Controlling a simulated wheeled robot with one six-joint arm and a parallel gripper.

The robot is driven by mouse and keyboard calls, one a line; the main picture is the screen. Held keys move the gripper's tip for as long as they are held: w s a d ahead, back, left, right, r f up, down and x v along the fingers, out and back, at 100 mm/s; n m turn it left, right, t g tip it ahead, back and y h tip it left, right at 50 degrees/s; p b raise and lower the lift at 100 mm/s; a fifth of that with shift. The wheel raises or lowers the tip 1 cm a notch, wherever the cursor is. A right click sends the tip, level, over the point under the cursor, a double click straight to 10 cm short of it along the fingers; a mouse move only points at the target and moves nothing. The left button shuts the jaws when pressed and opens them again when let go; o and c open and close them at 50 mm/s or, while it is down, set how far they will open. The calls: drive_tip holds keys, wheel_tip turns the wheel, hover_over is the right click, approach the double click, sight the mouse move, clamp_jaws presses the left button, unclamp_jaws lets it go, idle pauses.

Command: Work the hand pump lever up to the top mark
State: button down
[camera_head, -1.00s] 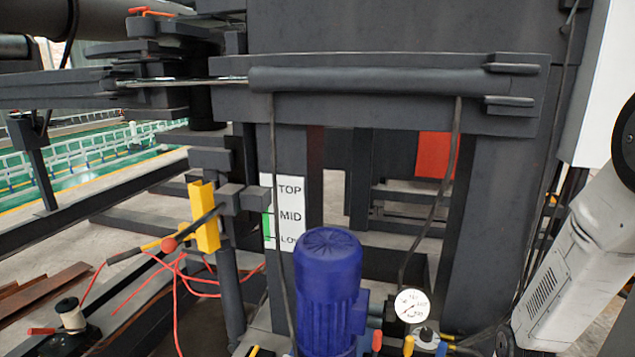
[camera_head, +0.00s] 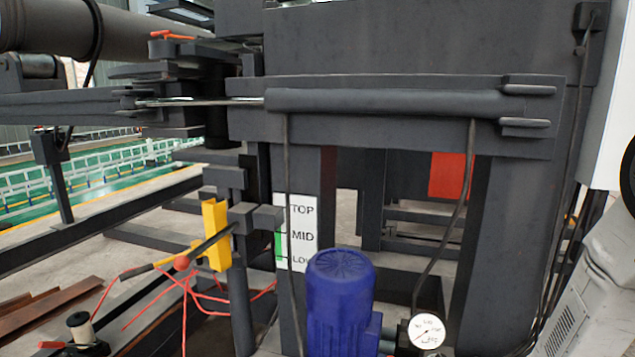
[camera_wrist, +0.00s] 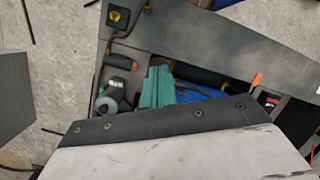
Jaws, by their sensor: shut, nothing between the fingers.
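The hand pump lever (camera_head: 208,246) is a dark rod with a red ball knob (camera_head: 181,263) at its lower left end. In the wrist view my gripper (camera_wrist: 157,70) appears as teal fingers, shut and empty, beyond a dark plate. The lever is not recognisable there, and my gripper is not in the head view.
A blue motor (camera_head: 341,305) and a round pressure gauge (camera_head: 426,331) stand right of the plate. Red cords (camera_head: 185,300) hang and lie below the knob. A thick horizontal cylinder (camera_head: 390,102) crosses above.

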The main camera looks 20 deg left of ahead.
drive_tip(key=shift+s+f, duration=0.1)
drive_tip(key=shift+f, duration=0.1)
drive_tip(key=shift+s+f, duration=0.35)
drive_tip(key=shift+f, duration=0.25)
drive_tip(key=shift+s+f, duration=0.1)
drive_tip(key=shift+f, duration=0.05)
drive_tip(key=shift+s+f, duration=0.25)
drive_tip(key=shift+f, duration=0.25)
drive_tip(key=shift+s+f, duration=0.25)
drive_tip(key=shift+f, duration=0.4)
